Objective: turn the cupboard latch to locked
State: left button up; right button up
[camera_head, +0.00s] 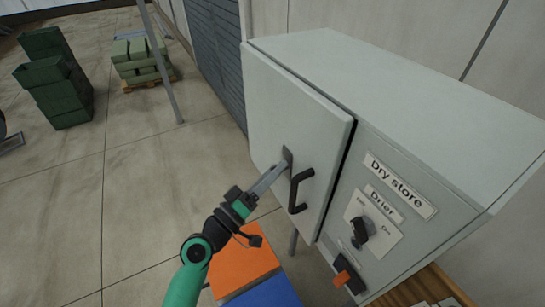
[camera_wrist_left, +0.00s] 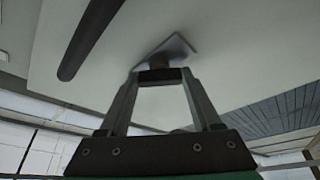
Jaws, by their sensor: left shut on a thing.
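The grey cupboard (camera_head: 390,85) stands at the right in the head view, with its pale door (camera_head: 285,105) facing my left arm. The latch (camera_head: 287,155) is a small dark piece on a square plate, beside the black door handle (camera_head: 299,190). My left gripper (camera_head: 281,167) reaches it from the lower left and is shut on the latch. In the left wrist view the fingertips (camera_wrist_left: 161,76) close around the dark latch knob, with its plate (camera_wrist_left: 176,48) behind. The fingers hide part of the latch, and I cannot read its setting. My right gripper is out of view.
Right of the door is a panel with a "Dry store" label (camera_head: 394,186), a black rotary switch (camera_head: 361,229) marked Drier, and an orange-red switch (camera_head: 347,277). Orange (camera_head: 243,264) and blue (camera_head: 268,293) surfaces lie below. Green crates (camera_head: 55,85) stand far left.

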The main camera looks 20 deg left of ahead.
pick_arm(q)
jog(key=shift+r+n+g+y+p, duration=0.1)
jog(key=shift+n+g+y+p, duration=0.45)
jog(key=shift+n+p, duration=1.25)
jog(key=shift+r+n+g+y+p, duration=0.1)
jog(key=shift+n+g+y+p, duration=0.45)
jog(key=shift+n+p, duration=1.2)
jog(key=shift+n+b, duration=0.5)
jog(key=shift+n, duration=0.25)
jog(key=o, duration=1.4)
jog(key=shift+d, duration=0.1)
jog(key=b+v, duration=0.1)
jog(key=v, duration=1)
jog(key=shift+s+r, duration=0.1)
jog(key=shift+s, duration=0.2)
